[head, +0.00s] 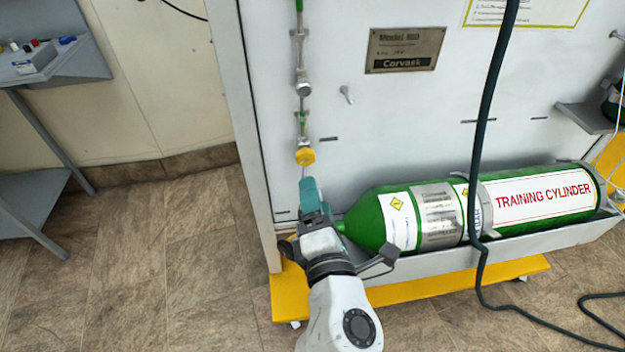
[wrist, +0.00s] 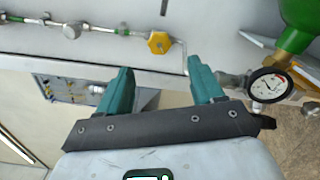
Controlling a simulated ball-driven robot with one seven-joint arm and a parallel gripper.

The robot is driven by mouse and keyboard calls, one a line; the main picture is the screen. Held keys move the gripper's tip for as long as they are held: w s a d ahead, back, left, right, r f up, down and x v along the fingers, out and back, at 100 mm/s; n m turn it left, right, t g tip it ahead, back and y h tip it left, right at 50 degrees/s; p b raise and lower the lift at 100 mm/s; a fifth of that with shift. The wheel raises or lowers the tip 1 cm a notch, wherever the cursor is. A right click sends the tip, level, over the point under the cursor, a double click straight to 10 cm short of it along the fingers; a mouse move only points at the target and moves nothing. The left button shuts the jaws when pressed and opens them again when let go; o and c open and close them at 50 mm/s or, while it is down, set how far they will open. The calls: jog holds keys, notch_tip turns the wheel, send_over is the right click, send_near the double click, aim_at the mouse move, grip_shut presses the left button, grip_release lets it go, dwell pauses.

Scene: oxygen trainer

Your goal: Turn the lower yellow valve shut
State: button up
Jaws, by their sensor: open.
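The lower yellow valve (head: 305,156) is a small yellow knob on the thin vertical pipe at the left of the grey panel. It also shows in the wrist view as a yellow hexagonal knob (wrist: 160,43). My gripper (head: 309,186) is just below the valve in the head view, with teal fingers. In the wrist view my gripper (wrist: 162,82) is open, its two fingers apart and nothing between them. The valve lies beyond the fingertips, between their lines, and appears apart from them.
A green training cylinder (head: 540,196) lies in a grey tray right of my gripper. A pressure gauge (wrist: 269,86) sits right of the fingers. A dark hose (head: 483,130) hangs in front of the panel. A grey shelf (head: 85,70) stands at left; the floor between is clear.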

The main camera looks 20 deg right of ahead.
aim_at(306, 160)
jog(key=shift+s+a, duration=0.15)
jog(key=shift+s, duration=0.6)
jog(key=w+n+p, duration=0.3)
jog(key=n+p, duration=0.1)
jog(key=w+d+n+p, duration=0.1)
jog(key=w+n+p, duration=0.2)
jog(key=w+n, duration=0.1)
jog(key=w+n+p, duration=0.3)
jog(key=n+p, duration=0.1)
jog(key=shift+w+d+p, duration=0.25)
jog(key=shift+w+p, duration=0.05)
jog(key=shift+w, duration=0.1)
jog(key=shift+c, duration=0.3)
jog(key=c, duration=1)
